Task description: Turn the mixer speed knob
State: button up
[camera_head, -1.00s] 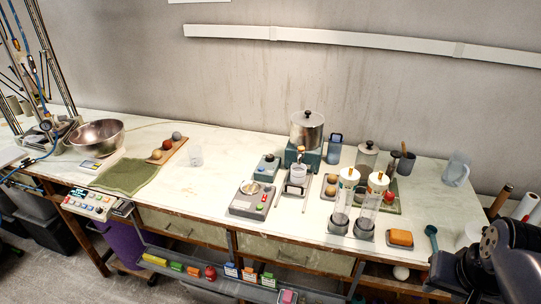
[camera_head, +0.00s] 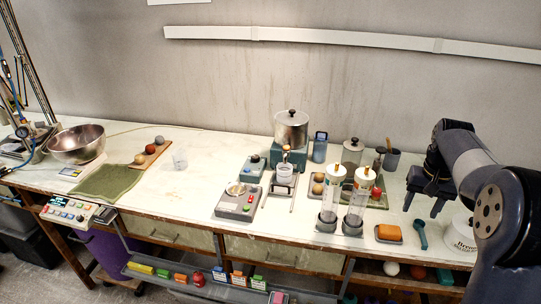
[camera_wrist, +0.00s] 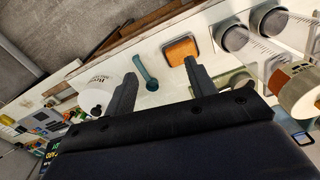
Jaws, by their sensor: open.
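A teal device with a steel pot (camera_head: 291,130) stands at the back middle of the bench, and a small teal box (camera_head: 252,170) with a dark round knob (camera_head: 255,158) on top sits left of it. I cannot tell for certain which part is the mixer speed knob; it may be this one. My gripper (camera_head: 422,211) is open and empty above the bench's right end, far right of the box. In the wrist view, my open gripper (camera_wrist: 161,68) points at a teal spoon (camera_wrist: 145,73) and an orange block (camera_wrist: 180,50), with a gap to both.
Two clear cylinders with white caps (camera_head: 352,173) stand between my gripper and the teal box. A grey device with buttons (camera_head: 240,201) is at the front middle. A steel bowl (camera_head: 77,143) and green cloth (camera_head: 107,182) lie left. The bench between cloth and grey device is mostly clear.

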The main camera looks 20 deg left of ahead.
aim_at(255, 158)
jog(key=i+j+u, duration=0.1)
jog(key=i+j, duration=0.2)
jog(key=i+j+u, duration=0.6)
jog(key=i+u, duration=0.35)
jog(key=k, duration=0.1)
